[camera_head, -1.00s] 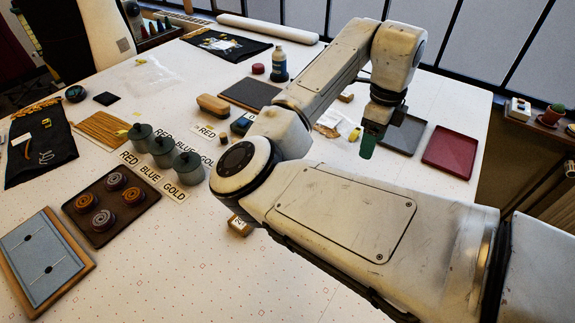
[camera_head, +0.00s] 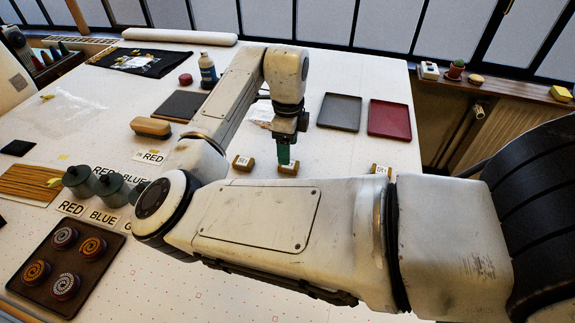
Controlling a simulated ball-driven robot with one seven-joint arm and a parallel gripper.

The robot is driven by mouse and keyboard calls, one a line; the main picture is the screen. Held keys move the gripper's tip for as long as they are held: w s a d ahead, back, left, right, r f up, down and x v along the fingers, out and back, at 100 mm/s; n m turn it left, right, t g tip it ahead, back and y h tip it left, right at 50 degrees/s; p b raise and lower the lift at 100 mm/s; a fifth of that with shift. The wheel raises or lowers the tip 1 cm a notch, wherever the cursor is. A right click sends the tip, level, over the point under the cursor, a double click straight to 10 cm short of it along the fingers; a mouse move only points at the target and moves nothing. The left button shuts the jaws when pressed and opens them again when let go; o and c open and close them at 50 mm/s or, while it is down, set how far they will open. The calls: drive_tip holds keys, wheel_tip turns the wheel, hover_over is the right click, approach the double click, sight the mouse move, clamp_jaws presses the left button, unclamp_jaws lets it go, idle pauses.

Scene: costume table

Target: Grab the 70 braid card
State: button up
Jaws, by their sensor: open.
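Small wooden pieces with white labels lie on the table: a left one (camera_head: 243,162), a middle one (camera_head: 288,168) and a right one (camera_head: 381,170). Their labels are too small to read, so I cannot tell which is the 70 braid card, or whether it is among them. My gripper (camera_head: 284,158) points down with green fingers, open, close to the middle piece in the picture. Whether it touches that piece is unclear. My forearm hides part of the table in front of it.
A grey tray (camera_head: 340,112) and a red tray (camera_head: 389,119) lie beyond, to the right. A brown tray with several spiral discs (camera_head: 107,262), grey lidded pots (camera_head: 79,181) and name strips (camera_head: 103,217) are at left. A blue bottle (camera_head: 207,72) stands at the back.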

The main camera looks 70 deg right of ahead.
sight(289, 167)
drive_tip(key=shift+s+a+f+p, duration=0.15)
drive_tip(key=shift+f+p, duration=0.55)
drive_tip(key=shift+f, duration=1.95)
drive_tip(key=shift+c, duration=0.5)
drive_tip(key=c, duration=1)
